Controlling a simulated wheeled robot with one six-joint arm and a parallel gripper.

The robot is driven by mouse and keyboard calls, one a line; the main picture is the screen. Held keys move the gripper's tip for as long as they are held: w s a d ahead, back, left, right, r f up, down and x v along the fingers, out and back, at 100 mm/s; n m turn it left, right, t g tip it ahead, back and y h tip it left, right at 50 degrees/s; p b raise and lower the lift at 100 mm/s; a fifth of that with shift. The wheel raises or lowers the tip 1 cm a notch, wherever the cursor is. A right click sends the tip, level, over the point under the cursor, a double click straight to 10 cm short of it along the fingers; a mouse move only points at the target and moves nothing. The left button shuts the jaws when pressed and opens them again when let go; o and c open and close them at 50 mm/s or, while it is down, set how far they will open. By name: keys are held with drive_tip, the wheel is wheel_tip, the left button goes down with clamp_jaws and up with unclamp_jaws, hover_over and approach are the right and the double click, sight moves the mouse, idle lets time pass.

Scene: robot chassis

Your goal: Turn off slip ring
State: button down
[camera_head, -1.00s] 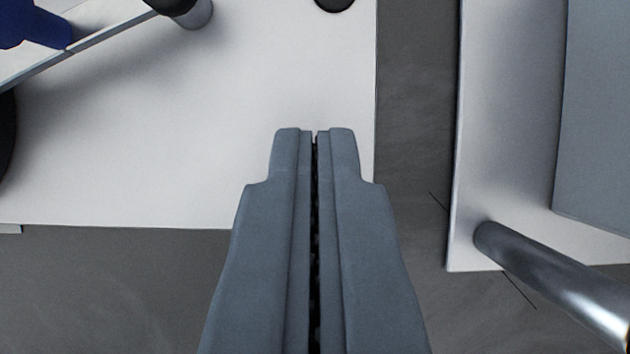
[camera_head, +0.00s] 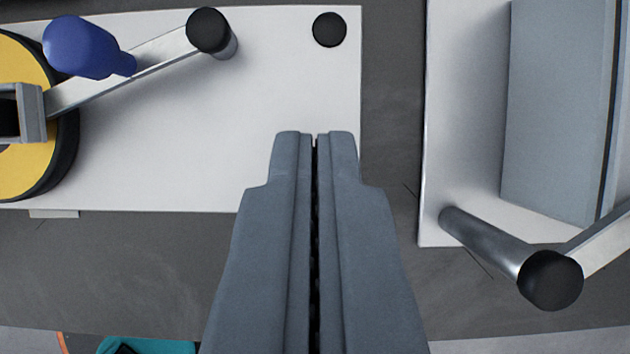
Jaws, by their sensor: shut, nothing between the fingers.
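My gripper (camera_head: 315,140) is shut and empty, pointing up the picture over the lower right part of a white plate (camera_head: 255,125). At the left of this plate is what looks like the slip ring, a yellow disc with a black rim (camera_head: 38,170), cut off by the picture's edge. A metal lever arm (camera_head: 135,75) runs from its grey hub up to a black-capped metal post (camera_head: 208,32). A blue knob (camera_head: 80,47) sits on the lever. My gripper is apart from the lever and the knob, to their lower right.
A black round knob (camera_head: 329,30) is on the plate's upper right. To the right, a second white plate (camera_head: 465,190) carries a grey block (camera_head: 555,110) and a black-capped post (camera_head: 550,280) with a bar. A dark grey surface (camera_head: 120,270) lies between and below the plates.

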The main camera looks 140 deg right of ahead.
drive_tip(key=shift+s+d+f+v, duration=0.1)
drive_tip(key=shift+s+v, duration=0.05)
drive_tip(key=shift+v, duration=0.65)
drive_tip(key=shift+s+d+f+v, duration=0.1)
drive_tip(key=shift+s+v, duration=0.05)
drive_tip(key=shift+v, duration=0.7)
drive_tip(key=shift+s+d+f+v, duration=0.1)
drive_tip(key=shift+v, duration=0.7)
drive_tip(key=s+a+r+m+t+h, duration=0.1)
drive_tip(key=s+a+r+m+t, duration=0.1)
drive_tip(key=s+r+t, duration=0.4)
drive_tip(key=s+a+r+m+t+h, duration=0.2)
drive_tip(key=s+r+m+t, duration=0.3)
drive_tip(key=s, duration=0.9)
wheel_tip(320, 180, up, 3)
drive_tip(key=shift+a+r+t+h, duration=0.2)
drive_tip(key=shift+a+t+h, duration=0.1)
drive_tip(key=shift+a+t, duration=0.45)
drive_tip(key=shift+s+d, duration=0.1)
